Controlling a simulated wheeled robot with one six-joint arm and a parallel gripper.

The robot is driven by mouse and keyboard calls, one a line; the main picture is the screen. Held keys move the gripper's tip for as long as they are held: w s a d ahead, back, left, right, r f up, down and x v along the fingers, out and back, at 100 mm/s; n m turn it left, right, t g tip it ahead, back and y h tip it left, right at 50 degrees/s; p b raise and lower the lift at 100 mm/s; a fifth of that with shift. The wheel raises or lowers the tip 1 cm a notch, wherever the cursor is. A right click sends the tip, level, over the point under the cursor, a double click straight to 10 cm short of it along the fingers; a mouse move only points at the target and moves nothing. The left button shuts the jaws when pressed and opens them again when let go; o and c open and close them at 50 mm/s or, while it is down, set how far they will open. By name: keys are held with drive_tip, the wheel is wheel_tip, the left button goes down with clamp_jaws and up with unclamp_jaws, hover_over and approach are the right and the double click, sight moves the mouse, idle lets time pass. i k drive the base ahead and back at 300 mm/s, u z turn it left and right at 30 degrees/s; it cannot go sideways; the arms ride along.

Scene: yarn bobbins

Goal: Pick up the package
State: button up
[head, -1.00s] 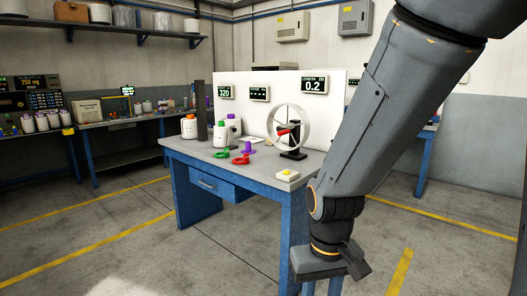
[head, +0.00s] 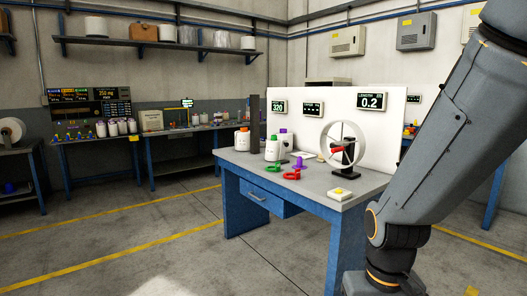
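No thing in the head view is plainly marked as the package. A brown box (head: 144,31) sits on the wall shelf, and a beige box (head: 152,120) stands on the back bench; I cannot tell if either is the package. My arm hangs down at the right, in front of the blue table. The top of my gripper (head: 380,288) shows at the bottom edge, apart from both boxes. Its fingertips are cut off by the frame, so I cannot see whether it is open or holds anything.
A blue table (head: 285,192) stands close ahead, holding bobbins (head: 272,148), red and green clamps (head: 291,174), a wheel device (head: 342,145) and a yellow-buttoned box (head: 340,194). More benches line the walls. The floor (head: 120,240) at left is clear.

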sight(242, 137)
drive_tip(key=u, duration=0.25)
drive_tip(key=i, duration=0.5)
drive_tip(key=u, duration=0.9)
drive_tip(key=i, duration=1.75)
drive_tip(key=u, duration=0.4)
drive_tip(key=i, duration=1.75)
drive_tip(key=z, duration=1.2)
drive_tip(key=i, duration=1.3)
drive_tip(key=z, duration=0.9)
